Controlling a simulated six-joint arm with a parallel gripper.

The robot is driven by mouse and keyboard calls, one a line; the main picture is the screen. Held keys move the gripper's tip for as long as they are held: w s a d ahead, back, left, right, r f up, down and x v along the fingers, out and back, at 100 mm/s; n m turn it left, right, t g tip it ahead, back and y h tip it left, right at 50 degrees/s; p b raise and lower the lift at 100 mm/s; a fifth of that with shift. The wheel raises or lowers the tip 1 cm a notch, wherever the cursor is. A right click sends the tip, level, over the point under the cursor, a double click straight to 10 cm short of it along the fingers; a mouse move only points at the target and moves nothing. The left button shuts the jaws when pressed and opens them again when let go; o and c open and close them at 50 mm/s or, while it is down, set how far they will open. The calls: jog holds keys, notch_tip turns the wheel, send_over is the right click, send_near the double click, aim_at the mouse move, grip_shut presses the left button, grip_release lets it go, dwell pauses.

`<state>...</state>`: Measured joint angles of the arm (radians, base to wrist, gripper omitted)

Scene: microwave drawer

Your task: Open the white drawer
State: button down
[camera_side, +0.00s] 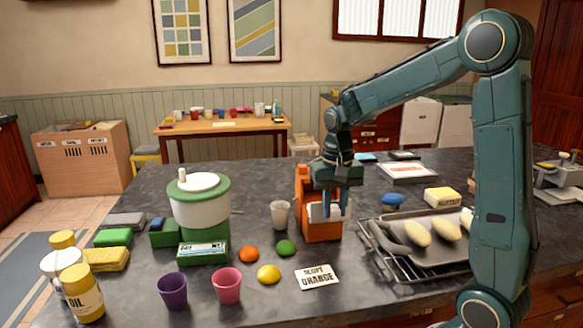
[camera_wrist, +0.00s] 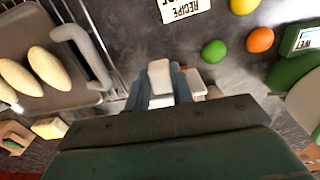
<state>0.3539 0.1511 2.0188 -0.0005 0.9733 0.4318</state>
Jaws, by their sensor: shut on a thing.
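An orange machine (camera_side: 304,190) stands on the dark counter, with a white drawer (camera_side: 319,214) in its front. My gripper (camera_side: 333,208) points down in front of the machine, at the drawer. In the wrist view, my gripper's two blue-grey fingers (camera_wrist: 161,88) are shut on a white block-like part (camera_wrist: 160,76), which looks like the drawer's handle. My gripper hides part of the machine's front and the drawer's right side in the side view.
A black tray (camera_side: 432,236) with pale loaves on a wire rack lies close at the right. A pale cup (camera_side: 280,214) stands left of the machine.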

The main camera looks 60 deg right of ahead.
jog(key=shift+w+r, duration=0.1)
jog(key=c, duration=1.2)
grip_release()
notch_tip(320, 180, up, 14)
jog(key=s+a+f+n+t, duration=0.2)
jog(key=s+a+f+n, duration=0.1)
jog(key=s+a, duration=0.3)
jog(key=s+a+f+n+t, duration=0.3)
jog(key=s+a+n, duration=0.3)
jog(key=s, duration=0.4)
jog(key=shift+a+f+t, duration=0.15)
jog(key=shift+a+t, duration=0.05)
jog(key=shift+t, duration=0.1)
